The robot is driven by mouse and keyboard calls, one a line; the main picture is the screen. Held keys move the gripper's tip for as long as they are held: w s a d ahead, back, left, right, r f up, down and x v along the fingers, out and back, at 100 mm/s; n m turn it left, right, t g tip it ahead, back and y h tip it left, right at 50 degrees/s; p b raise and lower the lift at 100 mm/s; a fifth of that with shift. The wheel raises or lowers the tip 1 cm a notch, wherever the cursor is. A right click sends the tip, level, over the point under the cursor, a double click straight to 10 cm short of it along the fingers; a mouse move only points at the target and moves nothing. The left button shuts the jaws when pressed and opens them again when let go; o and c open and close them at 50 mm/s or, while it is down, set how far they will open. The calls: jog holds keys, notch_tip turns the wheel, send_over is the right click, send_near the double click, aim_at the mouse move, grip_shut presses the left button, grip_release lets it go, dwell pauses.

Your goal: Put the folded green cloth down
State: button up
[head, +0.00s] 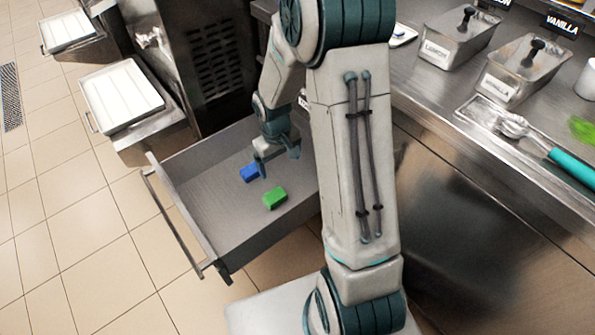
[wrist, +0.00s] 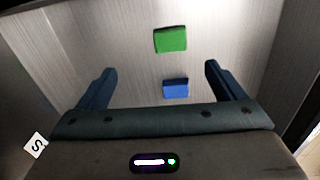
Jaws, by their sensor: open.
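The folded green cloth (head: 275,198) lies on the floor of the open drawer (head: 215,262), toward its front right. It also shows in the wrist view (wrist: 170,40), beyond my fingertips and apart from them. A folded blue cloth (head: 249,173) lies in the drawer behind the green one. In the wrist view the blue cloth (wrist: 175,88) shows between my fingers. My gripper (head: 278,165) is inside the drawer's outline, near the blue cloth; in the wrist view my gripper (wrist: 161,75) has its fingers wide apart with nothing held. Its height above the drawer floor is hard to tell.
The drawer walls and its front handle (head: 170,215) surround my gripper. The steel counter (head: 440,95) at the right bears labelled tubs (head: 525,75) and a tray with a scoop (head: 515,128). White trays (head: 122,95) stand at the left. The drawer's left part is bare.

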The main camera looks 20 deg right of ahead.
jog(key=s+r+m+t, duration=0.1)
jog(key=s+r+m, duration=0.2)
jog(key=s+r, duration=1.4)
jog(key=shift+s+a+y, duration=0.25)
jog(key=shift+s+y, duration=0.05)
jog(key=shift+s, duration=0.25)
jog(key=shift+r, duration=0.1)
notch_tip(320, 180, up, 22)
jog(key=t+p, duration=0.1)
jog(key=p, duration=1.8)
jog(key=shift+a+f, duration=0.2)
jog(key=shift+f, duration=0.05)
